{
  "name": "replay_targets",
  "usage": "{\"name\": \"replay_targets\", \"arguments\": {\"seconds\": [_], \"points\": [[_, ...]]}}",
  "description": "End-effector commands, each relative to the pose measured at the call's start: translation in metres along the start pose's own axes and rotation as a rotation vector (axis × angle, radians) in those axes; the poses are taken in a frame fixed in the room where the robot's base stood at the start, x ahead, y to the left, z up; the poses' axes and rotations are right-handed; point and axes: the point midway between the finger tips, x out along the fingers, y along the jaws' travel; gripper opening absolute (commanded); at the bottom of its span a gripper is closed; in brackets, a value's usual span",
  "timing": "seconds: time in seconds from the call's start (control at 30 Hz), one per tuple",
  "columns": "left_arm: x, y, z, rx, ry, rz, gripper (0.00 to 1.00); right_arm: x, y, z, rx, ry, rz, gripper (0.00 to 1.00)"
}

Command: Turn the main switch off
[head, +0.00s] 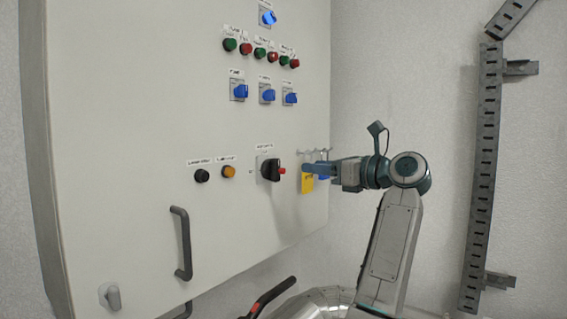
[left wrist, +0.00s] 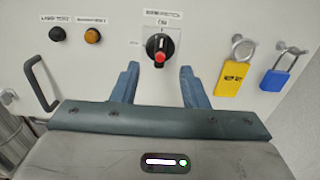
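The main switch (head: 271,170) is a black rotary knob with a red part, low on the grey cabinet door under a small label. In the left wrist view the knob (left wrist: 157,47) stands roughly upright, below a mark that seems to read "ON". My left gripper (head: 308,168) is just right of the switch in the head view. In the left wrist view its two blue fingers (left wrist: 159,72) are spread, one toward each side below the knob, with nothing between them. Contact with the knob cannot be seen. My right gripper is in neither view.
A yellow padlock (head: 307,183) and a blue padlock (left wrist: 275,80) hang right of the switch, close to my gripper. A black button (head: 201,176), an amber lamp (head: 228,172) and a door handle (head: 182,243) are left of it. Blue switches (head: 267,93) sit above.

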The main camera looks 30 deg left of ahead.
Motion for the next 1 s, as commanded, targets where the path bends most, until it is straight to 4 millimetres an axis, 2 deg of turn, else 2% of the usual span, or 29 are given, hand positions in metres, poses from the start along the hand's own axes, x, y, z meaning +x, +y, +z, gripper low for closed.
{"name": "replay_targets", "arguments": {"seconds": [0.3,0.5,0.7,0.97,1.0], "points": [[0.057,0.001,0.006,0.004,-0.005,0.006,0.4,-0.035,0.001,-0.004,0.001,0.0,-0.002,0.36],[0.088,0.0,0.004,0.005,-0.006,0.004,0.4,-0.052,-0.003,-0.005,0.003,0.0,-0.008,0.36],[0.102,0.0,0.001,0.005,-0.005,0.002,0.4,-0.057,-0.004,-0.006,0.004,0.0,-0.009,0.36],[0.103,0.0,0.0,0.004,-0.005,0.002,0.4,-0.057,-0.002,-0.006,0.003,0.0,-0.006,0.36],[0.103,0.0,0.0,0.004,-0.005,0.002,0.36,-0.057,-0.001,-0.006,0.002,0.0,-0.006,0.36]]}}
